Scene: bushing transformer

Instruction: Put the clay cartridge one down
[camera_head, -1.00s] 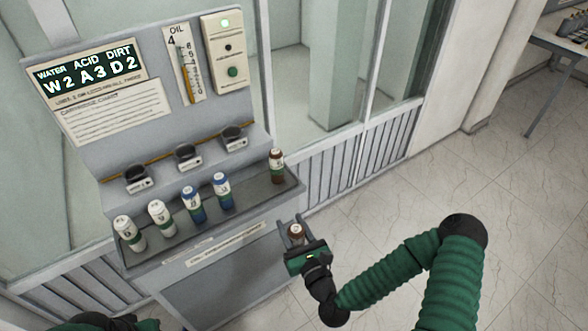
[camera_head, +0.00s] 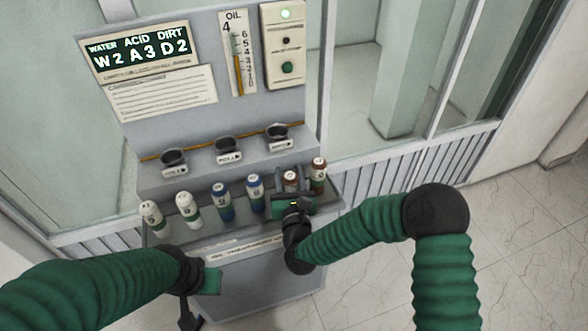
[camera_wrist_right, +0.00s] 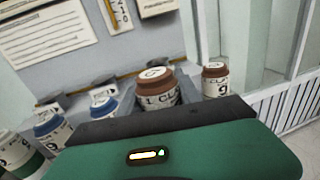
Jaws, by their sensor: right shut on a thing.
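The clay cartridge one (camera_head: 290,182), brown-capped with a label reading "1 CL…" in the right wrist view (camera_wrist_right: 157,90), is upright between the fingers of my right gripper (camera_head: 293,176). My right gripper is shut on it at the right part of the tray (camera_head: 160,239). I cannot tell whether its base touches the tray; the gripper hides its lower part. Another brown-capped cartridge (camera_head: 319,174) stands close on its right, also in the right wrist view (camera_wrist_right: 215,80). My left gripper (camera_head: 200,288) is low at the left, in front of the cabinet; its fingers are unclear.
Two white cartridges (camera_head: 188,210) and two blue ones (camera_head: 223,202) stand on the tray, left of the held one. Three dark sockets (camera_head: 228,147) sit on the ledge behind. A panel display (camera_head: 139,48) reads W2 A3 D2. An oil gauge (camera_head: 237,55) is beside it.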

